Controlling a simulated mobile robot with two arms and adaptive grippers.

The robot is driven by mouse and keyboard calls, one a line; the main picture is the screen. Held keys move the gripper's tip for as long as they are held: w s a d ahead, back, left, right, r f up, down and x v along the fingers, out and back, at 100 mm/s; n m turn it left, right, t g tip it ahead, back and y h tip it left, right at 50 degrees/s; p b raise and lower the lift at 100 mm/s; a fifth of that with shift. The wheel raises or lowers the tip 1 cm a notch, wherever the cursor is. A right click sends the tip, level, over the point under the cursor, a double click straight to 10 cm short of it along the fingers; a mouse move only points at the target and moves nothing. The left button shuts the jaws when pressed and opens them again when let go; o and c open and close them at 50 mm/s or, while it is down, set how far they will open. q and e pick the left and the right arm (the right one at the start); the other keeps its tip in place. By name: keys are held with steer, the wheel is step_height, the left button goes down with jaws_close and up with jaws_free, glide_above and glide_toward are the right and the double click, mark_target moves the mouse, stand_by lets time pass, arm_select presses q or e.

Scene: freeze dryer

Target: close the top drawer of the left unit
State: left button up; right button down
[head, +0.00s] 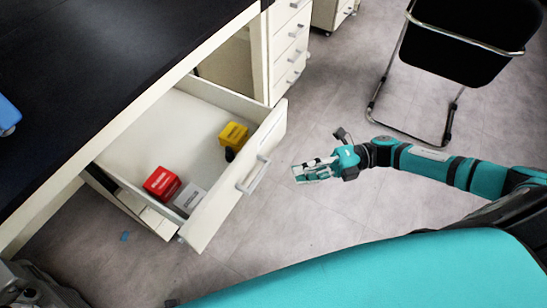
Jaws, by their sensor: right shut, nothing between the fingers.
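The top drawer (134,144) of the left unit is pulled well out from under the black benchtop. Its white front panel (218,215) has a light bar handle (252,174) facing right, toward my right arm. Inside lie a red box (162,183), a grey-white box (188,199) and a yellow box (234,136). My right gripper (300,173) is shut and empty. It is to the right of the handle, apart from it, with its fingers pointing left toward the drawer front. My left gripper is not in view.
The black benchtop (90,50) overhangs the drawer. Another drawer unit (290,45) stands at the back. A black chair (465,40) is at the upper right. The grey floor (320,110) between drawer front and chair is clear.

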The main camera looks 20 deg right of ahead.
glide_toward(230, 176)
steer(key=s+a, duration=0.3)
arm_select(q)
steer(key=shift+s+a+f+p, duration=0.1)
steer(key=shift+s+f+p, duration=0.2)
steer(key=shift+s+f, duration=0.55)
arm_select(e)
steer(key=shift+w+a, duration=0.55)
steer(key=shift+w, duration=0.3)
steer(key=shift+w+a, duration=0.5)
steer(key=shift+w, duration=0.35)
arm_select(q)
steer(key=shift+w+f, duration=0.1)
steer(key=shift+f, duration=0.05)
arm_select(e)
steer(key=shift+w, duration=0.1)
